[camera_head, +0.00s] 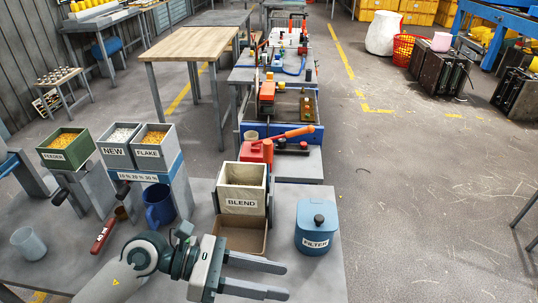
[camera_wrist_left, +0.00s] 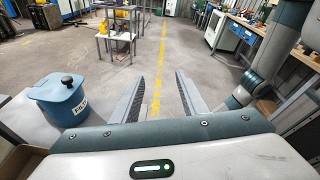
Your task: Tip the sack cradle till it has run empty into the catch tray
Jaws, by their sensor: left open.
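The cradle labelled BLEND (camera_head: 242,188) is a pale open-topped box. It stands upright between dark side supports on the grey bench, and I cannot make out any contents. The brown catch tray (camera_head: 240,236) sits just in front of and below it; its visible part looks bare. My left gripper (camera_head: 286,281) is open and empty, near the bench's front, in front of the tray and apart from it. Its two parallel fingers also show spread in the left wrist view (camera_wrist_left: 160,82), with only floor beyond them. My right gripper is not in view.
A blue lidded FILTER canister (camera_head: 316,228) stands right of the tray; it also shows in the left wrist view (camera_wrist_left: 60,100). Left are a blue mug (camera_head: 159,207), a red-handled tool (camera_head: 104,235), a pale cup (camera_head: 28,243) and filled bins, including FLAKE (camera_head: 151,150).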

